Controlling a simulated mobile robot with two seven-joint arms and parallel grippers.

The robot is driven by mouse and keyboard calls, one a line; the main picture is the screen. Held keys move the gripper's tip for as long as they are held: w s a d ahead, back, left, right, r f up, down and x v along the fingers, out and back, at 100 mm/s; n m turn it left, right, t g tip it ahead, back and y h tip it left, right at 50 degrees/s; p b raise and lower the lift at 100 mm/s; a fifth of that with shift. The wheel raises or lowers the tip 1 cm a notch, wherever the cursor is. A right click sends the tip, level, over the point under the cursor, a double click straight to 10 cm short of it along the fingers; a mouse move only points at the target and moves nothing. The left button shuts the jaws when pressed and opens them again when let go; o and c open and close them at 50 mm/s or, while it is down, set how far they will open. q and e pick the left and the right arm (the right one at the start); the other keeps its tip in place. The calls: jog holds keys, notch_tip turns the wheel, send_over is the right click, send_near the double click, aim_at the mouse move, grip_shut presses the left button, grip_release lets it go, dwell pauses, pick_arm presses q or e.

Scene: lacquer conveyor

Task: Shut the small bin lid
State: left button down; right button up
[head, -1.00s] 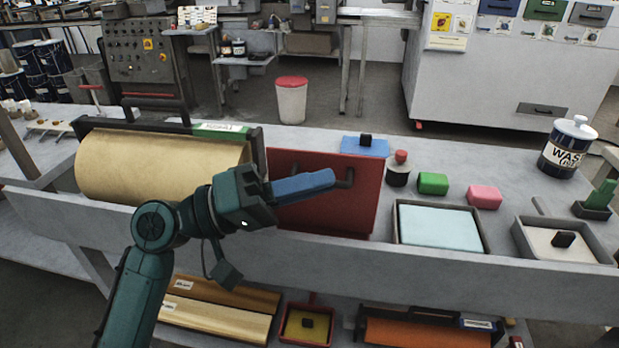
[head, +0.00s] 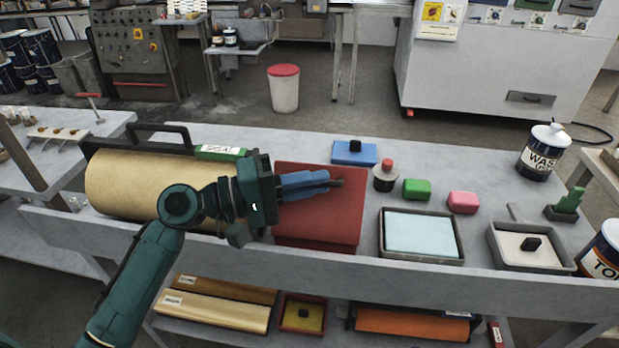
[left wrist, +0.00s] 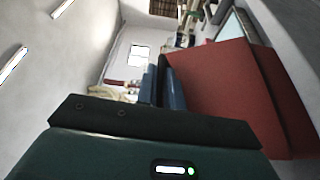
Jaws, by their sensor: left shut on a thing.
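The small red bin stands on the grey bench. Its red lid (head: 315,215) is down over it, roughly flat; I cannot tell whether a thin gap remains at the edge. The bin's red front wall (head: 315,244) shows below the lid. My left gripper (head: 328,181) reaches in from the left above the lid, with its blue fingers shut on the lid's dark handle (head: 338,183), which they mostly hide. In the left wrist view the red lid (left wrist: 225,90) fills the right side, beside the blue fingers (left wrist: 163,88). My right gripper is not in view.
A gold roll (head: 140,190) lies left of the bin. A blue block (head: 355,155), a dark round pot with a red knob (head: 385,180), and green and pink blocks stand to the right. A tray of pale blue (head: 420,260) sits at front right.

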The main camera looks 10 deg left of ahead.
pick_arm(q)
jog(key=c, duration=1.5)
grip_release()
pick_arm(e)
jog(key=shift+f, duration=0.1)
